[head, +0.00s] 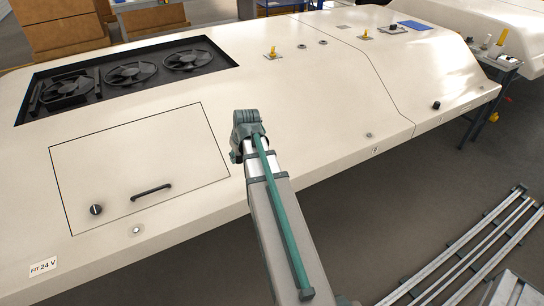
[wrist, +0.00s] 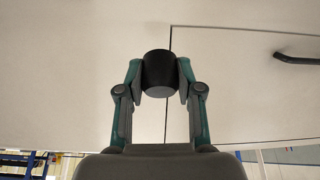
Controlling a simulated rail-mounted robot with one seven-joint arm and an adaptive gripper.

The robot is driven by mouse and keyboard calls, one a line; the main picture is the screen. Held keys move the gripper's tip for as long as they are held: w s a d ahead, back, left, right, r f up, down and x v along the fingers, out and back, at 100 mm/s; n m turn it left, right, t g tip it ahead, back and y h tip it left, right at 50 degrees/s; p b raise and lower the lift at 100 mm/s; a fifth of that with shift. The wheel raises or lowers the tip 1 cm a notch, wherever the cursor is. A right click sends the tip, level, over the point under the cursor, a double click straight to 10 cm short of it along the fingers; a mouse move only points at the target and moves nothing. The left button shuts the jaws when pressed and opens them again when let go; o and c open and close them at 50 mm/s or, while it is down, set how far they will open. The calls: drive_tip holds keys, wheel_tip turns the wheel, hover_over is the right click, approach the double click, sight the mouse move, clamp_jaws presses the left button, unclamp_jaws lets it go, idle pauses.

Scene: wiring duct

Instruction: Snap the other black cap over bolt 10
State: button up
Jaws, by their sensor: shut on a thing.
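My gripper (wrist: 160,80) is shut on a black cap (wrist: 159,72) in the wrist view. The cap is a short dark cylinder held between the two fingertips, in front of the pale housing. In the head view my arm's end stands over the housing just right of the square hatch, and the cap in the grip cannot be made out. Another black cap (head: 436,105) sits on the housing's right part. A bare bolt (head: 369,135) shows near the front edge by a small label, and another bolt (head: 136,230) shows below the hatch. I cannot read which is bolt 10.
The pale housing (head: 300,110) has a fan opening (head: 130,72) at the back left. The hatch (head: 140,150) has a black handle (head: 151,192), also visible in the wrist view (wrist: 296,58), and a knob (head: 96,209). Yellow-topped fittings (head: 273,52) stand at the back. Metal rails (head: 470,245) lie lower right.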

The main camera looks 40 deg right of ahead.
drive_tip(key=s+d+f, duration=0.2)
drive_tip(key=d, duration=0.4)
drive_tip(key=s+d+f, duration=0.2)
drive_tip(key=d, duration=0.4)
drive_tip(key=shift+f+m, duration=0.25)
drive_tip(key=shift+m, duration=0.15)
drive_tip(key=shift+s, duration=0.15)
drive_tip(key=shift+f+b, duration=1.55)
drive_tip(key=shift+f, duration=1.35)
drive_tip(key=shift+f+b, duration=0.65)
drive_tip(key=shift+f, duration=0.75)
drive_tip(key=o, duration=0.8)
drive_tip(key=shift+o, duration=0.2)
drive_tip(key=shift+r, duration=0.15)
drive_tip(key=v, duration=1.1)
drive_tip(key=shift+s+r, duration=0.2)
drive_tip(key=shift+r, duration=0.1)
drive_tip(key=shift+a, duration=0.1)
